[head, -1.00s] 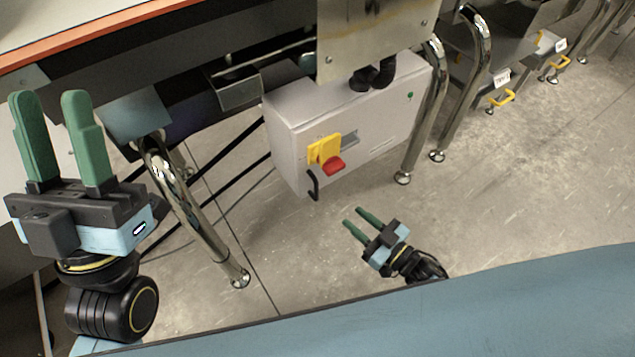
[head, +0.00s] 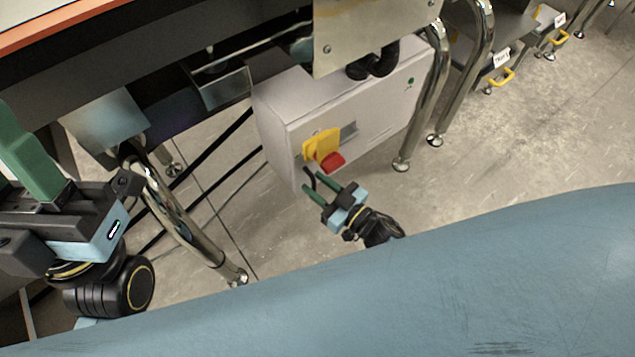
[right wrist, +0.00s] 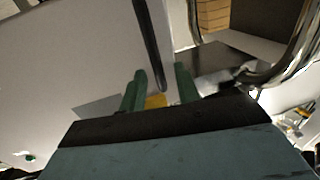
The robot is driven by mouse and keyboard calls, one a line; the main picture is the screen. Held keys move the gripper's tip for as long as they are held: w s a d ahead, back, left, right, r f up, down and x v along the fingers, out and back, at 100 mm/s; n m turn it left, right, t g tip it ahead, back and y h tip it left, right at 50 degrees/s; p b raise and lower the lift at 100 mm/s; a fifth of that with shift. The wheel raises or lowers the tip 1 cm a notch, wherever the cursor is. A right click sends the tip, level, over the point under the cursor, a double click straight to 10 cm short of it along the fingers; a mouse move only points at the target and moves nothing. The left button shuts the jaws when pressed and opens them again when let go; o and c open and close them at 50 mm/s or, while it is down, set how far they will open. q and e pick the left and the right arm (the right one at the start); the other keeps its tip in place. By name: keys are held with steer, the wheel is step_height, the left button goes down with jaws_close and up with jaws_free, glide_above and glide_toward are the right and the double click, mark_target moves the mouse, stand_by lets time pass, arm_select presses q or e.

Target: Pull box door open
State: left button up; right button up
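The light grey box (head: 285,130) hangs under the conveyor frame in the head view, its door (head: 385,125) apparently shut. The door carries a yellow plate (head: 316,143) with a red knob (head: 333,161). A black bar handle (head: 309,178) sits at the door's lower left; it also shows in the right wrist view (right wrist: 148,45). My right gripper (head: 313,184) is open at the handle, with the bar between its fingers (right wrist: 160,88) in the right wrist view; I cannot tell if they touch it. My left gripper (head: 14,140) is open, empty and partly cut off at the left edge.
Chrome legs stand left (head: 185,215) and right (head: 422,100) of the box. A metal panel (head: 370,30) and black cable glands (head: 372,64) sit above it. The floor (head: 500,140) to the right is clear.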

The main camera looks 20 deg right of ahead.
jaws_close()
